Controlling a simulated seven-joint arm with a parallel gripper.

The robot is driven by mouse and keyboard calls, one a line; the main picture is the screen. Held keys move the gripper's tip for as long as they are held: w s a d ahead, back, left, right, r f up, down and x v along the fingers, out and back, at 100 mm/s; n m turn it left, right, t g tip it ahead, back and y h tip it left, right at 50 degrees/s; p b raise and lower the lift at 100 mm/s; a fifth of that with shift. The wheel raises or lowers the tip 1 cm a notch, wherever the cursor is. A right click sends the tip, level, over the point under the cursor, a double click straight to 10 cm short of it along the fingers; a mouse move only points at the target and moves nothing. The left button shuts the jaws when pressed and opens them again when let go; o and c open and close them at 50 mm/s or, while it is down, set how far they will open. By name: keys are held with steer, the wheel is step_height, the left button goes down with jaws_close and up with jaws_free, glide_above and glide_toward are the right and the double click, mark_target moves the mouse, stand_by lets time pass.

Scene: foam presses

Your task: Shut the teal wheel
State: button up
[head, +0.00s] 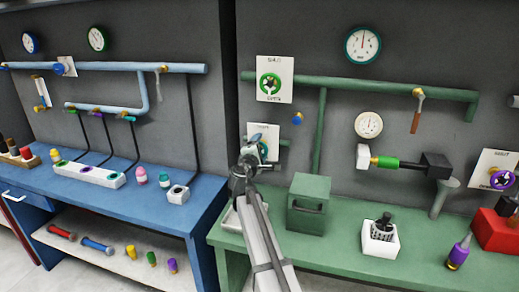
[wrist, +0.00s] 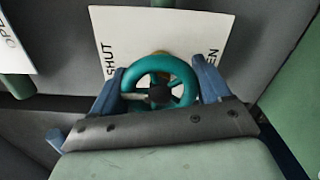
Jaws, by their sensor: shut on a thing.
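The teal wheel (wrist: 183,75) sits in front of a white card (wrist: 119,24) on the wall. The card reads SHUT at left in the wrist view, and the visible end of a word, EN, at right. One pale spoke of the wheel points left, on the SHUT side; the other spokes are teal. My gripper (wrist: 158,76) has its blue fingers on both sides of the rim and is shut on the wheel. In the head view my gripper (head: 254,148) covers much of the wheel and the lower part of its card (head: 263,129).
A green wheel (head: 269,85) on another card is just above. A green pipe (head: 320,130) runs down to the right. A green box (head: 308,204) and a white tray (head: 231,219) stand on the green bench below. A blue knob (head: 298,118) is right of the card.

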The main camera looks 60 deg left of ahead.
steer(key=shift+m, duration=0.4)
steer(key=o, duration=1)
steer(key=shift+s+d, duration=0.1)
steer(key=v, duration=1.3)
steer(key=shift+s+d, duration=0.2)
steer(key=shift+d, duration=0.05)
